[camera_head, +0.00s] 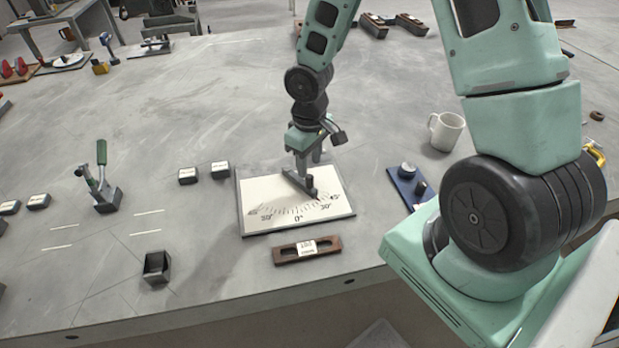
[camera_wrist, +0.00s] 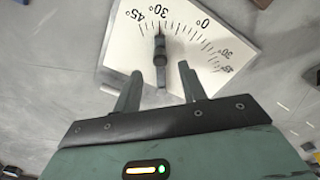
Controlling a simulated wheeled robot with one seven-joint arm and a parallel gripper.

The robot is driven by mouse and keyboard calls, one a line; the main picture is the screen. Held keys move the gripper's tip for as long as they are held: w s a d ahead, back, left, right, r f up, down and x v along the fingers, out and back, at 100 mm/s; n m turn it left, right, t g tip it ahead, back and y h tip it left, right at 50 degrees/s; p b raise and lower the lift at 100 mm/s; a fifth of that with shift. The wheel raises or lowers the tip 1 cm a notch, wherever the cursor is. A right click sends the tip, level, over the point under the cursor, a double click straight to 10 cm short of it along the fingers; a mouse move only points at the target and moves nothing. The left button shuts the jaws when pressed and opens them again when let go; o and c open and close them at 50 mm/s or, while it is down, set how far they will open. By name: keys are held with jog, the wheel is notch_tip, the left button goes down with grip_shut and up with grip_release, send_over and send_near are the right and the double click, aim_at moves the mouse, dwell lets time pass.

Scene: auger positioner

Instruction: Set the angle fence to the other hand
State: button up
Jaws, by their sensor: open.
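The angle fence (camera_head: 300,183) is a short dark bar on a white plate (camera_head: 262,190) printed with a degree scale, 0° at the middle and 30° and 45° on both sides. In the head view it slants toward the right-hand side of the scale. In the wrist view the fence (camera_wrist: 160,50) has a round dark knob, and its tip lies by the 30° mark on the picture's left. My gripper (camera_head: 308,160) is over the plate at the fence's back part. In the wrist view my gripper (camera_wrist: 160,68) is open, one finger either side of the bar; contact cannot be told.
A slotted brown block with a label (camera_head: 307,250) lies in front of the plate. A blue board with knobs (camera_head: 408,186) and a white mug (camera_head: 446,131) stand to the right. A green-handled clamp (camera_head: 103,190), small dark blocks and an open box (camera_head: 157,267) are left.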

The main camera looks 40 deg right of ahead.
aim_at(309, 176)
jog(key=shift+f+b, duration=0.3)
jog(key=shift+f, duration=2.45)
grip_shut()
jog(key=shift+a, duration=0.1)
